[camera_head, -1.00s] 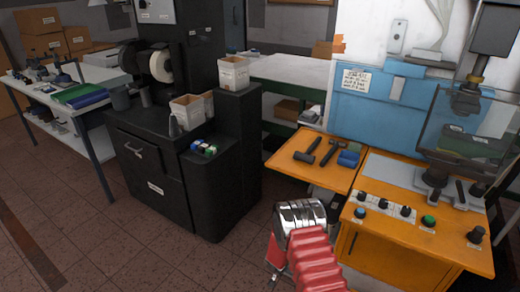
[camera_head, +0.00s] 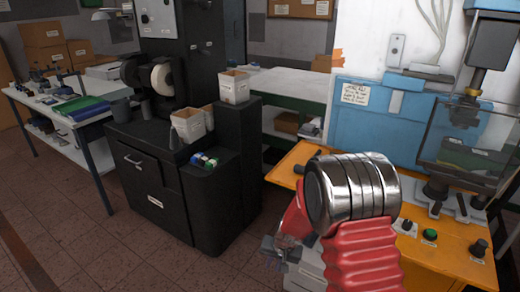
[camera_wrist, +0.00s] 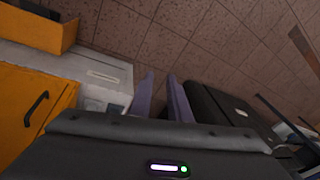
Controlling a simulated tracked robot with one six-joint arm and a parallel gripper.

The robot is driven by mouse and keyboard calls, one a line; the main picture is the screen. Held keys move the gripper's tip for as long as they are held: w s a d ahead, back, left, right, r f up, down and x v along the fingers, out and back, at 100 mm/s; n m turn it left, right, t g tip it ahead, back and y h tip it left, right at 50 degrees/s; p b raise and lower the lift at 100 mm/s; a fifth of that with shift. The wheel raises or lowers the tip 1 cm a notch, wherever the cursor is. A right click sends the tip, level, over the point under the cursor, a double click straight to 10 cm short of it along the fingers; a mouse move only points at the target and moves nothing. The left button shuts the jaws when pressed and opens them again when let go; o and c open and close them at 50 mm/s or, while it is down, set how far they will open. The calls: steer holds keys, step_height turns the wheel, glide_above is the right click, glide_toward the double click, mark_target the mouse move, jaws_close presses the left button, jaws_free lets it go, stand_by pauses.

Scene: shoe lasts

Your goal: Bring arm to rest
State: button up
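My arm, with red ribbed and chrome parts, rises in front of the orange bench in the head view. My gripper (camera_wrist: 162,76) shows two purple-grey fingers in the wrist view, with a gap between them and nothing held. In the head view my gripper (camera_head: 270,248) is small, low and left of the red arm part, partly hidden by it. It is over the floor near the bench's left side and touches nothing that I can make out.
An orange bench (camera_head: 462,262) with a blue machine (camera_head: 375,120) stands right. A black machine (camera_head: 150,185) with white bins (camera_head: 234,87) stands left. A white table (camera_head: 75,115) is further left. Tiled floor (camera_head: 60,240) is clear in front.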

steer(key=s+d+r+n+t, duration=0.1)
steer(key=s+d+r, duration=0.2)
steer(key=s+r, duration=0.6)
steer(key=s+d+r+t+h, duration=0.1)
steer(key=s+d+r, duration=0.3)
steer(key=s+r, duration=0.6)
steer(key=s+d+r+n+t, duration=0.1)
steer(key=s+d+r, duration=0.3)
steer(key=s+r, duration=0.5)
step_height(320, 180, up, 7)
steer(key=shift+s+f+n+h, duration=0.1)
steer(key=shift+s+n+h, duration=0.2)
steer(key=shift+s+h, duration=0.1)
steer(key=shift+o, duration=0.2)
